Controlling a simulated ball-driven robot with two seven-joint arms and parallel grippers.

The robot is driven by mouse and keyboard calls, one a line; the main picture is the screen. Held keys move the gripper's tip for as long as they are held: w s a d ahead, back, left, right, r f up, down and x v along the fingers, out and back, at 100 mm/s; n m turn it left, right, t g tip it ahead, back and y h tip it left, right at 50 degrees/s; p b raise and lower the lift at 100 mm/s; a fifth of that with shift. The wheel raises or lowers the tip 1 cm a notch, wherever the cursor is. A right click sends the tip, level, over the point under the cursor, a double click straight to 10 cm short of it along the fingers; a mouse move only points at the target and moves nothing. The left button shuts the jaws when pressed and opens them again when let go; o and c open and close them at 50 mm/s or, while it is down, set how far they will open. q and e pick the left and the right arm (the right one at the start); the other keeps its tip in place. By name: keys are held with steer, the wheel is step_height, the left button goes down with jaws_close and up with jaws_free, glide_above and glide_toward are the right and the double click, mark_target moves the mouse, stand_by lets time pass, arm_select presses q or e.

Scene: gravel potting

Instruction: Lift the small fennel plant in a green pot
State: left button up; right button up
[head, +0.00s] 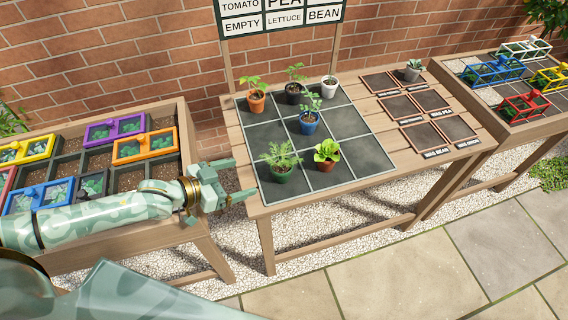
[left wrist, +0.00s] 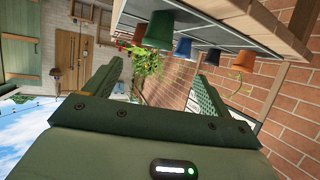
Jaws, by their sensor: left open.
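The small fennel plant (head: 281,157), feathery and green, stands upright in a green pot (head: 283,175) in the front left cell of the dark grid on the middle table. My left gripper (head: 238,180) is open and empty at the table's left front edge, to the left of the pot and apart from it. In the left wrist view, which is upside down, the green pot (left wrist: 159,29) and its foliage (left wrist: 148,64) show beyond my two spread fingers (left wrist: 157,72). My right gripper is not in view.
A leafy plant in a red pot (head: 326,153) stands just right of the fennel. A blue pot (head: 308,124), black pot (head: 294,95), orange pot (head: 257,104) and white pot (head: 329,90) stand behind. A left bench (head: 120,108) holds coloured frames.

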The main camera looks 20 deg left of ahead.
mark_target(278, 167)
arm_select(q)
steer(key=b+x, duration=0.1)
steer(key=x, duration=0.3)
steer(key=shift+w+d+f, duration=0.2)
steer(key=shift+w+f, duration=0.05)
steer(key=b+x, duration=0.1)
steer(key=x, duration=0.2)
steer(key=shift+w, duration=0.1)
steer(key=shift+w+d+f, duration=0.2)
steer(key=shift+w+d, duration=0.15)
steer(key=shift+d, duration=0.1)
steer(key=b+x, duration=0.2)
steer(key=x, duration=0.2)
steer(key=shift+s+d+r, duration=0.1)
steer(key=shift+d, duration=0.05)
steer(key=shift+w+d, duration=0.25)
steer(key=shift+w, duration=0.15)
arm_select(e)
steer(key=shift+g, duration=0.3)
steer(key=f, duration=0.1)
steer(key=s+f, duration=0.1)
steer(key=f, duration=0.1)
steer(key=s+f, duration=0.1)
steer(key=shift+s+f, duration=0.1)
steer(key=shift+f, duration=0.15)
arm_select(q)
steer(key=c, duration=1.1)
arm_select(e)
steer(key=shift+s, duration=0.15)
